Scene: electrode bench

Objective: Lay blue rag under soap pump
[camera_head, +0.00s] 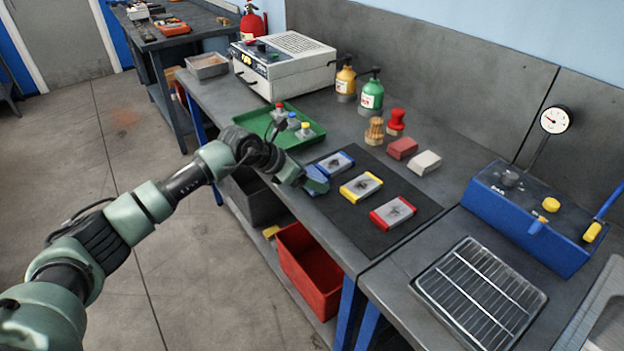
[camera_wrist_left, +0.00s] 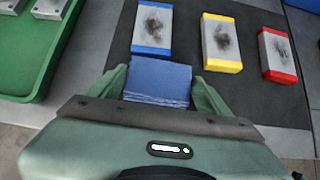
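A folded blue rag (camera_wrist_left: 158,80) sits between the two fingers of my left gripper (camera_wrist_left: 160,88), with a finger against each side. In the head view the gripper (camera_head: 316,181) is at the left edge of the dark mat, by the front of the bench, and a bit of the blue rag (camera_head: 314,173) shows there. I cannot tell whether the rag touches the bench. Two pump bottles stand upright at the back of the bench: a yellow one (camera_head: 345,82) and a green one (camera_head: 371,95). Both are well apart from the gripper. My right gripper is out of view.
Blue, yellow and red framed plates lie on the dark mat (camera_head: 345,212). A green tray (camera_head: 290,138) with small capped items is left of it. A brush (camera_head: 375,131), red stamp (camera_head: 396,121) and two blocks stand between mat and wall.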

